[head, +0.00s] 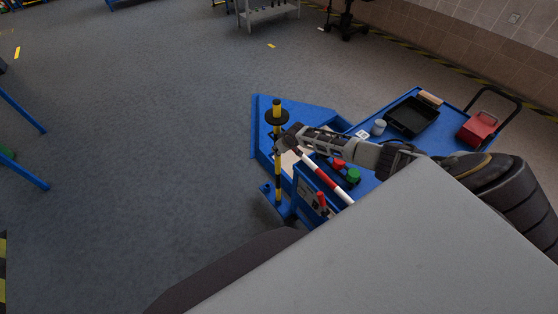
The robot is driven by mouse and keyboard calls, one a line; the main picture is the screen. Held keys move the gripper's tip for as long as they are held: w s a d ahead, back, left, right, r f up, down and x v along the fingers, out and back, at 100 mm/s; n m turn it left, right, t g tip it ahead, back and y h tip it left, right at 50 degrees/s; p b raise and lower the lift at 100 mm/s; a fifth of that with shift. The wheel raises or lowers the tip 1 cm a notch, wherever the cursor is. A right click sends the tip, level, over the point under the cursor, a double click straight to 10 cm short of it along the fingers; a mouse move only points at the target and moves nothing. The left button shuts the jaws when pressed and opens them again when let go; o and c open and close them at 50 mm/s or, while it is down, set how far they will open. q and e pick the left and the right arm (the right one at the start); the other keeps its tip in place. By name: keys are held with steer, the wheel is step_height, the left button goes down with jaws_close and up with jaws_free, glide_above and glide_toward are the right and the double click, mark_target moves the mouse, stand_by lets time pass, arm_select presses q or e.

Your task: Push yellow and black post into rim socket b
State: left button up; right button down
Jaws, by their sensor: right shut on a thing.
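The yellow and black post (278,165) stands upright at the left edge of the blue frame, with a dark round disc (277,117) near its top. My right gripper (284,142) reaches in from the right and is shut on the post just below the disc; its fingertips are small and partly hidden. The post's lower end meets a blue bracket (268,191) low on the frame, but I cannot tell how deep it sits. Socket b cannot be told apart by any label. My left gripper is not in view.
A red and white striped bar (328,182) slants just below my right gripper. Red (338,164) and green (353,174) knobs sit beside it. The blue cart top (380,155) holds a black tray (411,116), a can (379,127) and a red box (478,127).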

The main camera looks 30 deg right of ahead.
steer(key=shift+w+a+r+p, duration=0.35)
steer(key=shift+w+r+p, duration=0.1)
steer(key=shift+w+r, duration=0.3)
steer(key=shift+s+d+f, duration=0.2)
steer(key=shift+d+f, duration=0.05)
steer(key=shift+f, duration=0.1)
stand_by(0.6)
